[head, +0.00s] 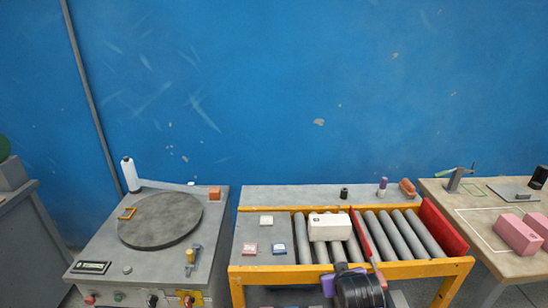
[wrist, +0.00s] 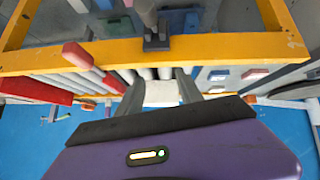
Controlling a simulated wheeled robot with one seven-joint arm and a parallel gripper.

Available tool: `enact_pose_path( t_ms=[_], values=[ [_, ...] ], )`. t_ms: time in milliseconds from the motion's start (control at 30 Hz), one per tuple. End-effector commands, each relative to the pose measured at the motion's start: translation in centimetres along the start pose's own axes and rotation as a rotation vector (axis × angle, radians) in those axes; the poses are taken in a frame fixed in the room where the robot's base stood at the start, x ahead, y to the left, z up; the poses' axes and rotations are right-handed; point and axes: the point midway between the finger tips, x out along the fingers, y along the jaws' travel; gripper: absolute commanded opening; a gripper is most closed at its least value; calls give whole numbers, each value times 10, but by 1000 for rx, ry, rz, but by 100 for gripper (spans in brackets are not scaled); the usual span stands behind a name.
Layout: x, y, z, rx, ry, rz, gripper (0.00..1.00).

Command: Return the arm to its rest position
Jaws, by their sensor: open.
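My gripper (head: 358,284) shows at the bottom of the head view, black and purple, in front of the roller conveyor's yellow frame (head: 290,270). In the wrist view my gripper (wrist: 158,80) has its two grey fingers spread, with nothing held. A white block (head: 330,227) lies on the rollers, left of a red divider. The block (wrist: 160,94) also shows between the fingers in the wrist view, beyond them. In the head view it stands apart from my gripper, farther back. Part of my gripper is cut off by the frame's bottom edge.
A grey bench with a round turntable (head: 160,220) stands at left. Small tiles (head: 266,220) lie on the conveyor's left plate. A red side board (head: 444,228) rises at its right. Pink blocks (head: 518,235) lie on the right table. A blue wall (head: 300,90) is behind.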

Motion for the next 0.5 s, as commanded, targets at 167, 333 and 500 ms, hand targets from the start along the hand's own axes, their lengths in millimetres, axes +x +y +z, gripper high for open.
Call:
enact_pose_path(
  t_ms=[167, 333, 500],
  values=[
    [-25, -2, -9, 26, 204, -3, 43],
    [-56, -6, 8, 51, 352, -9, 43],
    [-105, -8, 44, 80, 489, -13, 43]
  ],
)
